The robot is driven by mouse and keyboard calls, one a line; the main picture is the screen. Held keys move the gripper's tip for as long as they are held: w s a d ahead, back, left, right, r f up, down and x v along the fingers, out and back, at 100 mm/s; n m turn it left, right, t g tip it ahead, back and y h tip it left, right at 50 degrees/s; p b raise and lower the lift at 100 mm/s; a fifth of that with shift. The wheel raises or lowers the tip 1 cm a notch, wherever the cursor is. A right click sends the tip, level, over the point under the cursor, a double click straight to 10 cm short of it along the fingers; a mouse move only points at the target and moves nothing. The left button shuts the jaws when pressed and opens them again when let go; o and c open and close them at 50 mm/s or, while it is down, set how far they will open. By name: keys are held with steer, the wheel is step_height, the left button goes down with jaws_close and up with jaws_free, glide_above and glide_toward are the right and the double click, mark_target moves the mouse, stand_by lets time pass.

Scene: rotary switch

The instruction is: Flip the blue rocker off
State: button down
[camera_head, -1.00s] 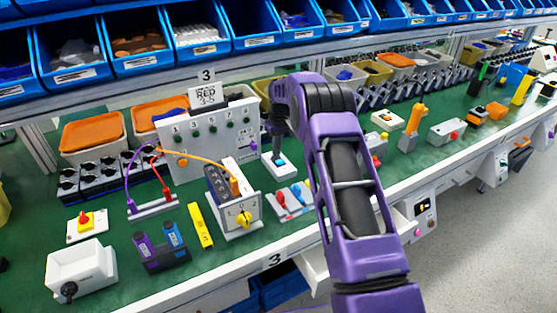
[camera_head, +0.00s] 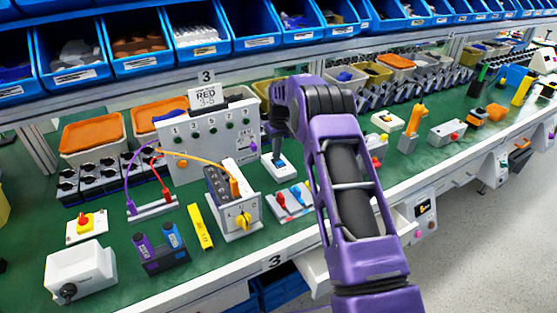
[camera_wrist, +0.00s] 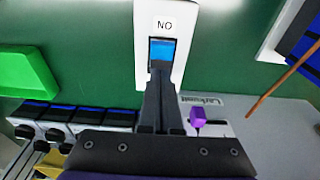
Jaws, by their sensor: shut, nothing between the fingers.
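The blue rocker (camera_wrist: 162,50) sits in a white housing marked "NO" and fills the upper middle of the wrist view. In the head view the white housing (camera_head: 281,170) stands on the green bench, right of the grey-white test panel. My gripper (camera_wrist: 161,72) is shut, with its fingertips together at the lower edge of the blue rocker in the picture. The fingers hide part of the rocker. I cannot tell whether the tips touch it. In the head view my gripper (camera_head: 277,150) points down just above the rocker.
A panel with a purple knob (camera_wrist: 197,116) is close to the fingers in the wrist view. A box with a yellow rotary knob (camera_head: 243,221) and a small base with red and blue levers (camera_head: 290,201) stand nearby. Green bench surface lies around the housing.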

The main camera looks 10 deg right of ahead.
step_height(320, 180, up, 6)
steer(key=p, duration=0.3)
steer(key=shift+r, duration=0.2)
stand_by(0.4)
